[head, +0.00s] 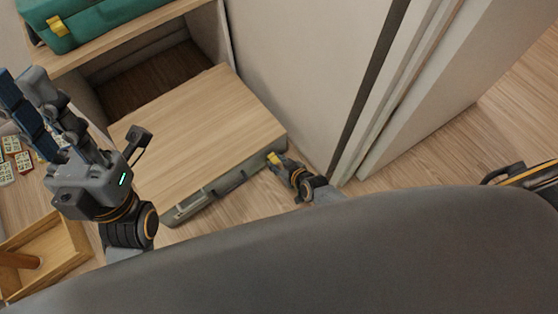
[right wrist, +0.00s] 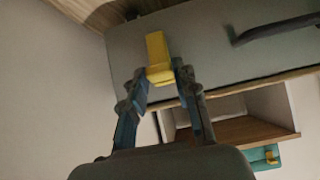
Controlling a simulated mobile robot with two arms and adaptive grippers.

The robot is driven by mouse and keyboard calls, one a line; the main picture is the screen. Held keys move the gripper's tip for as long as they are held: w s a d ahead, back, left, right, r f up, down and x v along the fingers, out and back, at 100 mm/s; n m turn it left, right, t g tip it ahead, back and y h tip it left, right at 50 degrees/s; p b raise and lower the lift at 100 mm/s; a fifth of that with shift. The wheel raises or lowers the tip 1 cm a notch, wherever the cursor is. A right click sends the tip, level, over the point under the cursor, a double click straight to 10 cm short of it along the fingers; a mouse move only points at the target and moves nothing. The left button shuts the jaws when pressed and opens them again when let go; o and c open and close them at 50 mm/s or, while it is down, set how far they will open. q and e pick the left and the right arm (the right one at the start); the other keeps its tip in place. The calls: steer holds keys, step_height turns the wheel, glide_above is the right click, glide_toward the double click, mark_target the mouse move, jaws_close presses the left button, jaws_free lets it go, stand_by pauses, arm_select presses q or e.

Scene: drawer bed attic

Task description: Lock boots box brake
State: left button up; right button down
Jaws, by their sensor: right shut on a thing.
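The boots box (head: 205,125) is a low box with a wooden top and a grey front, standing on the floor in front of a cabinet opening. Its yellow brake (head: 273,158) is at the right end of the front. My right gripper (head: 277,163) is shut on the brake. In the right wrist view the yellow brake (right wrist: 158,57) sits between my right fingertips (right wrist: 162,75), on the grey front panel beside a dark handle (right wrist: 275,30). My left gripper (head: 24,88) is raised at the left, open and empty, with its fingers apart.
A teal case (head: 85,25) with a yellow latch lies on the cabinet top (head: 130,35). A wall and pale panels (head: 400,100) stand close to the right. A wooden tray (head: 65,245) and small patterned tiles (head: 12,160) lie at the left.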

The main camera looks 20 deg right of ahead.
arm_select(q)
steer(key=w+d+f+g+y+p, duration=0.2)
steer(key=w+f+g, duration=0.4)
steer(key=w, duration=0.4)
arm_select(e)
steer(key=shift+w+a+r+g, duration=0.2)
steer(key=shift+w+r+g, duration=0.2)
steer(key=shift+g, duration=0.2)
steer(key=shift+w+a+r+g+h+p, duration=0.15)
steer(key=shift+w+g+h+p, duration=0.25)
steer(key=shift+p, duration=0.8)
arm_select(q)
steer(key=w+f+g+y, duration=0.3)
steer(key=f+g, duration=0.4)
steer(key=f, duration=0.3)
steer(key=shift+w+a+g, duration=0.2)
steer(key=shift+a+g, duration=0.2)
arm_select(e)
steer(key=c, duration=1)
jaws_free()
steer(key=shift+s+r+g, duration=0.3)
steer(key=shift+s+r, duration=0.05)
steer(key=shift+s, duration=0.05)
steer(key=v, duration=1.1)
